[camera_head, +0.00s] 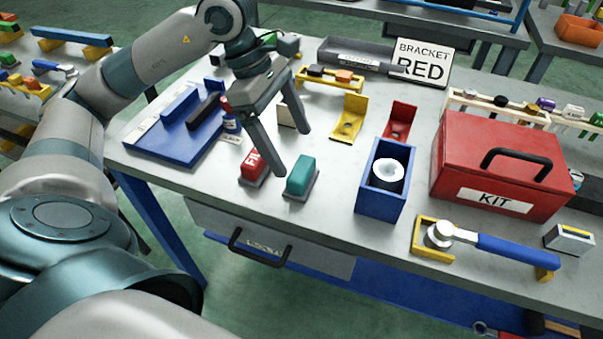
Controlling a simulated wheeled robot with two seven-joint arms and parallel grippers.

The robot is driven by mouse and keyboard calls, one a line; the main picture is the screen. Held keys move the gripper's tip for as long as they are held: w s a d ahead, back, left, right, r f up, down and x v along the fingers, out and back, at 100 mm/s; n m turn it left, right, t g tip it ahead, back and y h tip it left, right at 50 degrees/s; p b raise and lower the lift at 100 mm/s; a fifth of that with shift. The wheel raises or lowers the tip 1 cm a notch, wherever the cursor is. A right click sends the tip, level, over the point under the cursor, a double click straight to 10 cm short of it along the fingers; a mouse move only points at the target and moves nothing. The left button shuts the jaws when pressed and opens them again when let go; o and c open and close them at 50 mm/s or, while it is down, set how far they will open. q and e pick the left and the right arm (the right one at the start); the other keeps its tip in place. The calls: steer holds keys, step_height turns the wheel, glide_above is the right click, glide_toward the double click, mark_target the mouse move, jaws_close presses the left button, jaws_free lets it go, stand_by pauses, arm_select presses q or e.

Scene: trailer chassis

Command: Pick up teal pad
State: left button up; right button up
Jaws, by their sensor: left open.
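The teal pad (301,174) is a small block on a dark grey base, near the front edge of the grey workbench (325,207). My left gripper (291,152) comes in from the upper left and is open, with nothing between its fingers. One finger points down just behind and left of the teal pad, between it and the red block (252,163). The other finger is farther back and to the right. Whether a finger touches the pad cannot be told. My right gripper is not in view.
The red block with white lettering stands close left of the pad. A red kit box (499,170) is farther right. A blue tray (150,146) lies left. Yellow (349,119) and red brackets (399,121) stand behind.

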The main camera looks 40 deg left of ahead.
mark_target(301, 168)
arm_select(q)
steer(key=shift+x, duration=0.8)
steer(key=shift+f, duration=0.15)
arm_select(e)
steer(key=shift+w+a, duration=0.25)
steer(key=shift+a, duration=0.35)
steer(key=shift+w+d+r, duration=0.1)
arm_select(q)
steer(key=shift+d+f+p, duration=0.3)
steer(key=shift+f, duration=0.2)
steer(key=shift+p+x, duration=0.5)
steer(key=shift+x, duration=1.55)
steer(key=shift+s+d, duration=0.1)
steer(key=shift+s, duration=0.1)
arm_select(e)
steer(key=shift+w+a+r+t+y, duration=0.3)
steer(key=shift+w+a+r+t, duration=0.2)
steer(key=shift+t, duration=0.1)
arm_select(q)
steer(key=c, duration=1.1)
